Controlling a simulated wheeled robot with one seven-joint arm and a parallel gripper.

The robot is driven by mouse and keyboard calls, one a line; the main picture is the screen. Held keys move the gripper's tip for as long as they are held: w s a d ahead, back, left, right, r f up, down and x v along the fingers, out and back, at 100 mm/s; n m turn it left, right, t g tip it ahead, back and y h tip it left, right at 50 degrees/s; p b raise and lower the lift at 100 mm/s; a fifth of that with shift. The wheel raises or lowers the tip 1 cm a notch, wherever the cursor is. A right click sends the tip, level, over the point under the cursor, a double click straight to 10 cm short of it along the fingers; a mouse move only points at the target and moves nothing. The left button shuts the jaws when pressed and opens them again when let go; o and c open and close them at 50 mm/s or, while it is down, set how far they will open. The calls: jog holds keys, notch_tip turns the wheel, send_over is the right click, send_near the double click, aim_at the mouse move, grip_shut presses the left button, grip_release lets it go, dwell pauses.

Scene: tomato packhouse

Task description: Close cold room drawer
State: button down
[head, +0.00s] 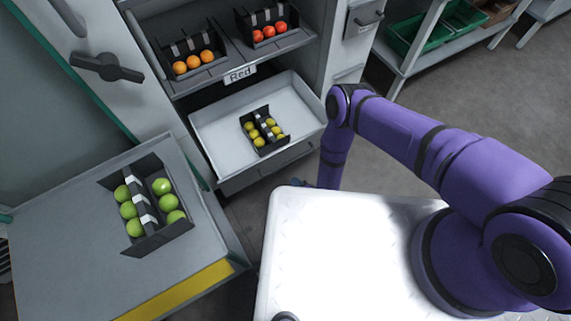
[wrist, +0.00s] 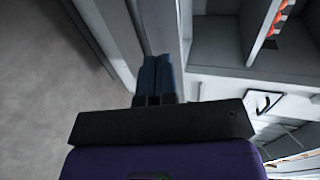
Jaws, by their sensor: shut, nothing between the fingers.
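The cold room drawer (head: 220,148) is pulled out below the shelves. Its pale tray holds a black carton (head: 259,145) of yellow tomatoes. The drawer's grey front panel (head: 240,177) faces me, with a handle slot on it. My gripper (head: 325,184) is low, by the right end of this front, mostly hidden behind my arm and the white top. In the wrist view my gripper's dark fingers (wrist: 158,75) are together with nothing between them. They are close to a grey panel edge; I cannot tell whether they touch it.
Shelves above hold cartons of orange tomatoes (head: 191,60) and red tomatoes (head: 268,30), with a "Red" label (head: 240,73). A bench (head: 70,250) with a carton of green tomatoes (head: 149,207) stands left. A rack with green crates (head: 405,45) is at the upper right. Grey floor lies between.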

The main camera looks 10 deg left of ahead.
aim_at(275, 156)
jog(key=x, duration=0.9)
jog(key=r+x, duration=0.1)
jog(key=x, duration=0.3)
jog(key=shift+w+a, duration=0.25)
jog(key=shift+w, duration=0.2)
